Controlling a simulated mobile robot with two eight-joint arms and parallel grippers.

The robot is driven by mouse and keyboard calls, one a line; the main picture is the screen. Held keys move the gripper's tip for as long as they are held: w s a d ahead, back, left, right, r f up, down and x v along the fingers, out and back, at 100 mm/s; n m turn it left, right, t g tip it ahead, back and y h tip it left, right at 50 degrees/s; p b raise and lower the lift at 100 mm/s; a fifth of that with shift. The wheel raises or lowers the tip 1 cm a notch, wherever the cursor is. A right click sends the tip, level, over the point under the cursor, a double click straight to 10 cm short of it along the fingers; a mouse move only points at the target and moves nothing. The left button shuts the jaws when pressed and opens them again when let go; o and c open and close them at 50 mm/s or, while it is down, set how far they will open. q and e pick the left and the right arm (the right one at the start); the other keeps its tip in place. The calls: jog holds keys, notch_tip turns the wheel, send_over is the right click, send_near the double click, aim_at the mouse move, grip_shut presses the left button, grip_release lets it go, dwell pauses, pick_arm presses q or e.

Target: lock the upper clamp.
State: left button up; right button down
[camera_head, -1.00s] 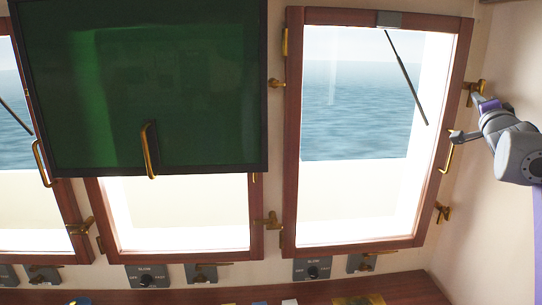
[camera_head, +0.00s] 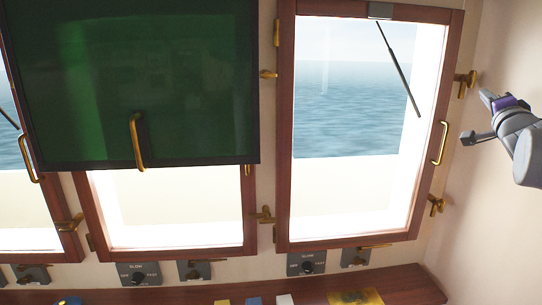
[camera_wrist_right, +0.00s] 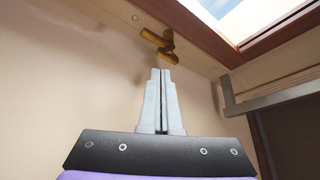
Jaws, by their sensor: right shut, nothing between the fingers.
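The upper clamp (camera_head: 465,83) is a brass fitting on the right side of the right window's wooden frame. It also shows in the right wrist view (camera_wrist_right: 160,46), just beyond my fingertips. My right gripper (camera_head: 484,95) is just right of the clamp, with a small gap between them in the head view. In the right wrist view its two grey fingers (camera_wrist_right: 162,72) are together, with nothing between them. The exact angle of the clamp's lever is hard to read. My left gripper is not in view.
A lower brass clamp (camera_head: 436,205) sits on the same frame side, below a brass pull handle (camera_head: 440,143). The right window (camera_head: 428,180) appears closed. A green screen (camera_head: 190,80) hangs at the left. A wooden ledge (camera_head: 415,288) with switches above it runs along the bottom.

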aim_at(464, 90)
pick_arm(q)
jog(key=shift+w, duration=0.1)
pick_arm(e)
jog(key=shift+w, duration=0.1)
jog(key=w+n+t+y, duration=0.1)
jog(key=w+n, duration=0.1)
jog(key=w+d+f+n+t+y+p, duration=0.1)
jog(key=w+n, duration=0.1)
jog(key=n, duration=0.1)
jog(key=w+n+t+y+p, duration=0.1)
jog(key=w+n, duration=0.1)
jog(key=n, duration=0.1)
jog(key=shift+w+d+f, duration=0.25)
jog(key=shift+d, duration=0.1)
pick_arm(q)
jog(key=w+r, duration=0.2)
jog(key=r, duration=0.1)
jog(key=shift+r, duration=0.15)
pick_arm(e)
jog(key=shift+s, duration=0.1)
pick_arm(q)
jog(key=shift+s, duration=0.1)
pick_arm(e)
jog(key=shift+s, duration=0.15)
jog(key=shift+r, duration=0.1)
jog(key=shift+r, duration=0.5)
